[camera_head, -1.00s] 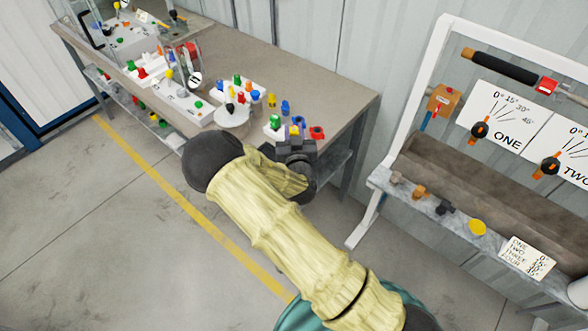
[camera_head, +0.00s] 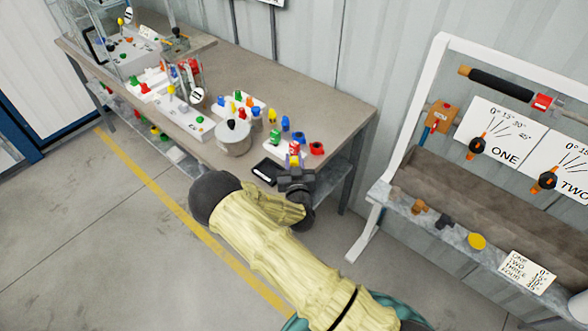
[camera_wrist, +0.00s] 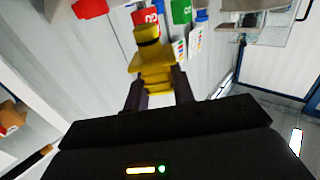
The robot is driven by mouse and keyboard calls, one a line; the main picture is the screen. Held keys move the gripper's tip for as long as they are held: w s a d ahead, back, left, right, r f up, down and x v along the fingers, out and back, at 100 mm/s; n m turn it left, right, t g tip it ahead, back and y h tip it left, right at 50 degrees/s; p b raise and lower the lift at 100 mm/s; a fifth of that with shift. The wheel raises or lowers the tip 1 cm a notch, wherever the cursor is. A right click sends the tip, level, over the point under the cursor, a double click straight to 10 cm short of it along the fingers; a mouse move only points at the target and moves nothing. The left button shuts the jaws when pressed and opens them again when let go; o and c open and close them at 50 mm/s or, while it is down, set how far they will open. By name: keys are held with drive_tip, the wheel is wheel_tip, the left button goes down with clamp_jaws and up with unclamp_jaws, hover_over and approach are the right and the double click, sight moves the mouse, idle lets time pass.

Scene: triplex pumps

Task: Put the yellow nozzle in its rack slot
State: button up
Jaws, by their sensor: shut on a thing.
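The yellow nozzle (camera_wrist: 152,68) is stepped and upright in the wrist view, held between the two dark fingers of my gripper (camera_wrist: 158,95). In the head view my gripper (camera_head: 295,172) is at the front right corner of the workbench, with a small yellow piece (camera_head: 293,159) at its tips. I cannot tell which slot is the yellow nozzle's, nor whether the nozzle touches anything.
The bench (camera_head: 335,100) also holds a grey round pot (camera_head: 233,137), a dark tray (camera_head: 267,171) and loose blue and red pieces. At right stands a white frame with a trough and a ledge carrying a yellow disc (camera_head: 477,241). The floor in front is clear.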

drive_tip(key=shift+f+p, duration=0.45)
drive_tip(key=shift+f, duration=1.65)
drive_tip(key=shift+f, duration=0.1)
drive_tip(key=o, duration=1)
